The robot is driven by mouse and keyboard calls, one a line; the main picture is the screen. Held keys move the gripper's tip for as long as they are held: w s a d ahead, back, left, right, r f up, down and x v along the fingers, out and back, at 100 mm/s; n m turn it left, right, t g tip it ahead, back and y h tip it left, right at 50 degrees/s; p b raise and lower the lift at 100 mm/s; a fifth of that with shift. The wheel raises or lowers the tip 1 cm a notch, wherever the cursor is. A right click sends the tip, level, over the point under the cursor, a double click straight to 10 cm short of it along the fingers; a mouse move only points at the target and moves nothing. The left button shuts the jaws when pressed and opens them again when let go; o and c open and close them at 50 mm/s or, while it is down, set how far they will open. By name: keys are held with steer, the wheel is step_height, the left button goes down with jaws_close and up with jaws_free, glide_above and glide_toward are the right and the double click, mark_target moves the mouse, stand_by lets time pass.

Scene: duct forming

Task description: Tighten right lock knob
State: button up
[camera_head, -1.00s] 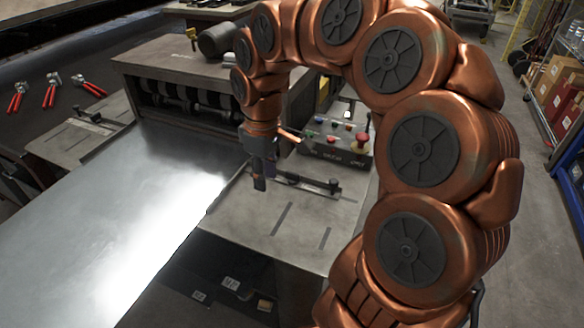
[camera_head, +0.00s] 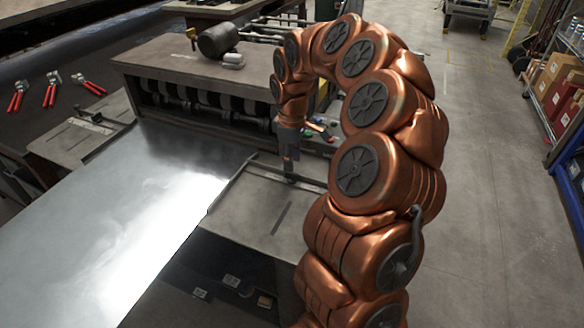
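My gripper (camera_head: 288,166) points down over the right side table of the forming machine, at a dark guide bar (camera_head: 308,185). Its fingers are small and dark here, and I cannot tell whether they are open or shut or touching the bar. The right end of the bar, where a dark knob showed earlier, is now hidden behind my arm. The right side table (camera_head: 250,212) is a grey plate with dark slots. A similar guide with a small knob (camera_head: 97,117) sits on the left side table.
A large shiny metal sheet (camera_head: 110,215) lies left of the right table. The roller machine (camera_head: 190,70) stands behind, with a motor (camera_head: 217,38) on top. The control box is mostly hidden by my arm. Red-handled tools (camera_head: 52,88) lie at far left. Shelves with boxes (camera_head: 562,80) stand right.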

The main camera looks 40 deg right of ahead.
mark_target(292, 177)
steer(key=shift+f+p, duration=0.45)
steer(key=shift+f, duration=1.7)
jaws_close()
